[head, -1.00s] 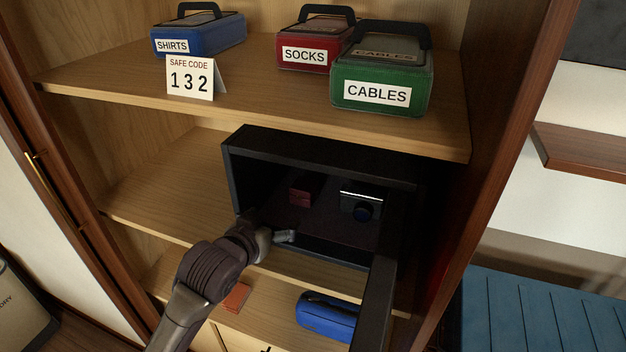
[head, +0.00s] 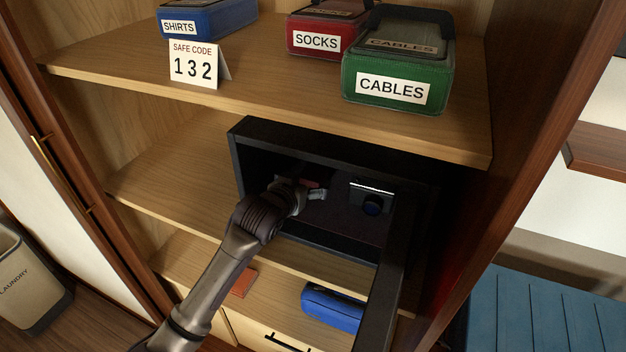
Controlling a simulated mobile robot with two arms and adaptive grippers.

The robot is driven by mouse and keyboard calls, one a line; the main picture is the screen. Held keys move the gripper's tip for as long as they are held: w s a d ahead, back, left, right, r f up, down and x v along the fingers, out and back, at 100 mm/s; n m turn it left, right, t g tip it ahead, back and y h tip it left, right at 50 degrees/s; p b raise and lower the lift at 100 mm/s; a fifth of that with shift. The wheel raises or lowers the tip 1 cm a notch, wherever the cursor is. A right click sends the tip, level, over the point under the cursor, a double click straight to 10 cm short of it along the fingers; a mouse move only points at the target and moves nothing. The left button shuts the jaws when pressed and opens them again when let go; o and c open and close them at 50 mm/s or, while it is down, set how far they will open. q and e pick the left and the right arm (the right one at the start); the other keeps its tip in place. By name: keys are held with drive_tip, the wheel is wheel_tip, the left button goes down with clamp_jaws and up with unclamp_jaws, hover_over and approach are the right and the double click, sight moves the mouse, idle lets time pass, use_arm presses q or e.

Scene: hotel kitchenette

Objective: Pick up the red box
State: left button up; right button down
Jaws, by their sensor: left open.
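A small dark red box (head: 312,183) lies inside the open black safe (head: 300,137) on the middle shelf. Most of it is hidden behind my left gripper (head: 306,190). The left gripper reaches into the safe, open, with its fingers at the red box; I cannot tell whether they touch it. A red case labelled SOCKS (head: 318,41) stands on the upper shelf, away from the gripper. My right gripper is not in view.
A camera-like dark object (head: 372,198) sits right of the red box in the safe. The safe door (head: 385,285) stands open toward me. A blue case (head: 333,307) and an orange-brown item (head: 243,282) lie on the shelf below. A green CABLES case (head: 398,75) stands above.

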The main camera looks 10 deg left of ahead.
sight(311, 176)
use_arm(q)
drive_tip(key=x, duration=0.4)
drive_tip(key=shift+w+p, duration=0.25)
drive_tip(key=shift+p, duration=0.15)
drive_tip(key=shift+s, duration=0.1)
drive_tip(key=shift+c, duration=0.2)
drive_tip(key=shift+r, duration=0.1)
drive_tip(key=c, duration=1.3)
drive_tip(key=shift+r, duration=0.1)
